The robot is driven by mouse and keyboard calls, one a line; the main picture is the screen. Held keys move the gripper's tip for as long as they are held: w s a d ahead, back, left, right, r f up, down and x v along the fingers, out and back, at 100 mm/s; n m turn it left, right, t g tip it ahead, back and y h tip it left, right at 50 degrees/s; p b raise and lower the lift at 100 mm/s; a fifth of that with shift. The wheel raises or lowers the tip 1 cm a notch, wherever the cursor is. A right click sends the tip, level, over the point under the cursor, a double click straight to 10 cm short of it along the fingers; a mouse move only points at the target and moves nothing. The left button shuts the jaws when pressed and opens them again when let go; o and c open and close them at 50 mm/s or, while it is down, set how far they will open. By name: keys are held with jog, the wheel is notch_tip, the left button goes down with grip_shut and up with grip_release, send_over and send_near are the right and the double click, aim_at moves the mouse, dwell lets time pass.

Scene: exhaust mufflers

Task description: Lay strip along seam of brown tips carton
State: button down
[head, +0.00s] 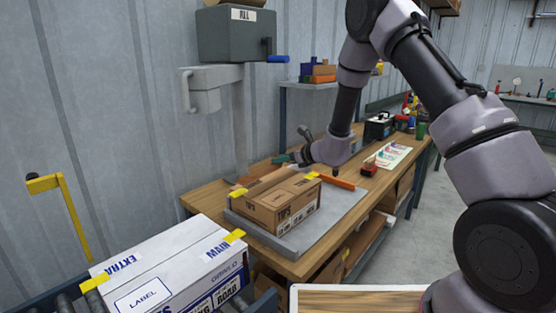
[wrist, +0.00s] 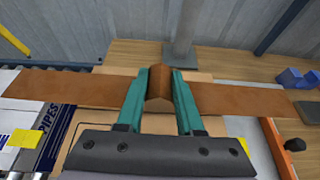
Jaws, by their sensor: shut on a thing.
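The brown tips carton (head: 283,205) lies closed on a grey plate on the workbench, with yellow tape pieces at the ends of its top seam. In the wrist view the carton (wrist: 205,76) is mostly hidden under the strip and my gripper. My gripper (wrist: 160,84) has teal fingers shut on the raised, rounded middle of a brown strip (wrist: 60,88). The strip spreads out flat to both sides, crossing the view. In the head view my gripper (head: 284,158) is just behind and above the carton. I cannot tell whether the strip touches the carton.
A white carton (head: 170,275) with blue print and yellow tape stands on rollers at front left. An orange bar (head: 337,182) lies on the plate right of the carton. A red-and-black tool (head: 369,167) and a printed sheet (head: 390,155) lie further right.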

aim_at(279, 184)
jog(key=shift+a, duration=0.65)
jog(key=shift+d+f, duration=0.1)
jog(key=shift+f, duration=3.3)
jog(key=shift+f, duration=0.5)
jog(key=shift+c, duration=2.3)
grip_release()
jog(key=shift+d, duration=0.1)
